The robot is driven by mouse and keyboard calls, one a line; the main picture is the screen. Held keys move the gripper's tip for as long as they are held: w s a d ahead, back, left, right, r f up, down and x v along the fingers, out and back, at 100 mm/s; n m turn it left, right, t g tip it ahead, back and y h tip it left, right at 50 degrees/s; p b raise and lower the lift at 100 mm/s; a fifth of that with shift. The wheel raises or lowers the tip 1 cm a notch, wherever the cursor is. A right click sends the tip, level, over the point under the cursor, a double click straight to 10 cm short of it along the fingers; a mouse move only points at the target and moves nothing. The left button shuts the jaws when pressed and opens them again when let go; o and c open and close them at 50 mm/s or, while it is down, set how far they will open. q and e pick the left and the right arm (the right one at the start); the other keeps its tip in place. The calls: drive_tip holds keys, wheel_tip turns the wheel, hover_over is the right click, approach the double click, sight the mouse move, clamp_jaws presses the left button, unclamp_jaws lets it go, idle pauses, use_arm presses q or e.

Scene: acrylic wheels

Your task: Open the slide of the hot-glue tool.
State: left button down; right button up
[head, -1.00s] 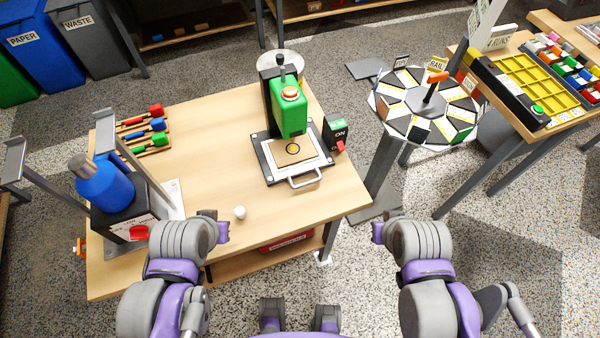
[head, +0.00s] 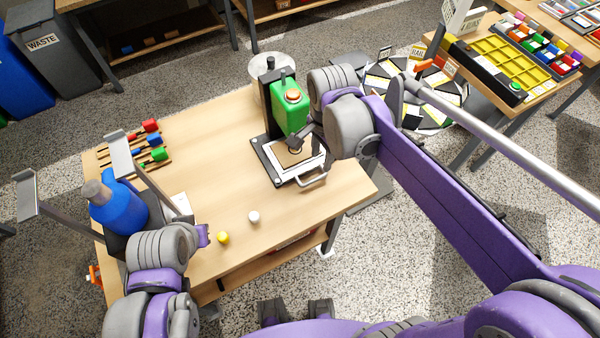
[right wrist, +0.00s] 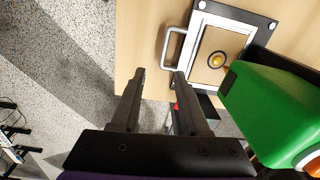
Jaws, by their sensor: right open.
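The hot-glue tool (head: 289,108) is a green housing with an orange top button on a black stand, at the back right of the table. Its slide (head: 288,163) is a white-framed plate with a metal handle (head: 314,179) at the front. The slide (right wrist: 204,75) and handle (right wrist: 168,52) also show in the right wrist view. My right gripper (head: 311,142) is open and empty over the slide area; in the right wrist view its fingertips (right wrist: 160,76) point toward the handle without visibly holding it. My left gripper (head: 204,235) is over the table's front left; its jaws are unclear.
On the wooden table (head: 215,165), a blue bottle (head: 115,208) in a black stand is at left, with coloured-handled tools (head: 146,140) behind. A white knob (head: 254,217) and yellow knob (head: 223,238) lie near the front. A round turntable (head: 440,98) stands right. The table's middle is clear.

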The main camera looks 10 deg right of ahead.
sight(315, 179)
drive_tip(key=shift+m, duration=0.6)
drive_tip(key=f, duration=0.7)
drive_tip(key=w+a+f, duration=0.1)
drive_tip(key=f, duration=0.2)
drive_tip(key=shift+f+b, duration=0.35)
drive_tip(key=shift+b, duration=0.05)
clamp_jaws()
idle(0.4)
